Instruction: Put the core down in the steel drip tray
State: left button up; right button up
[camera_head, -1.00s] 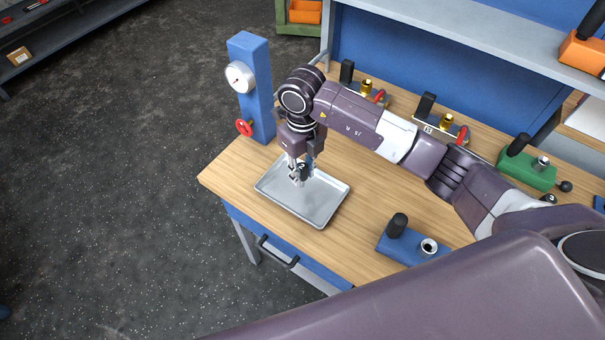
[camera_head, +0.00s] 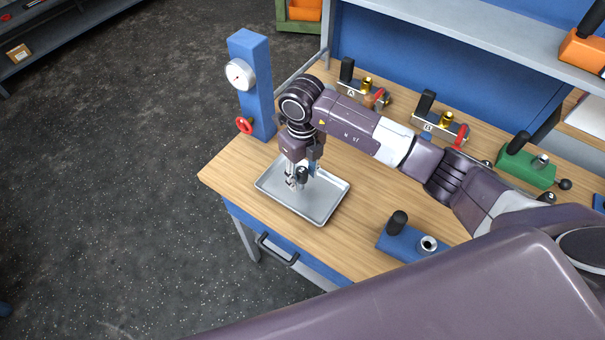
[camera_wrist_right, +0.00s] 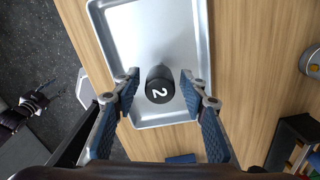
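The core (camera_wrist_right: 160,84), a black cylinder marked 2, stands in the steel drip tray (camera_wrist_right: 120,30), close to one short end. In the head view the core (camera_head: 302,175) shows between the fingers over the tray (camera_head: 318,213). My right gripper (camera_wrist_right: 160,80) is open around the core, with a gap on each side of it; it also shows in the head view (camera_head: 300,178). What looks like my left gripper (camera_wrist_right: 45,92) is small at the left edge of the right wrist view, over the floor; its fingers are too small to judge.
A blue post with a gauge (camera_head: 252,85) and red handwheel stands behind the tray. Two fixtures with red levers (camera_head: 362,88) line the back. A green fixture (camera_head: 525,168) and a blue fixture (camera_head: 410,242) stand to the right. Bare wood lies around the tray.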

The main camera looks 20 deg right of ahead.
jog(key=shift+r, duration=0.25)
jog(key=shift+w+r, duration=0.15)
jog(key=shift+r, duration=0.2)
notch_tip(320, 180, up, 10)
jog(key=b, duration=0.3)
jog(key=shift+r, duration=0.55)
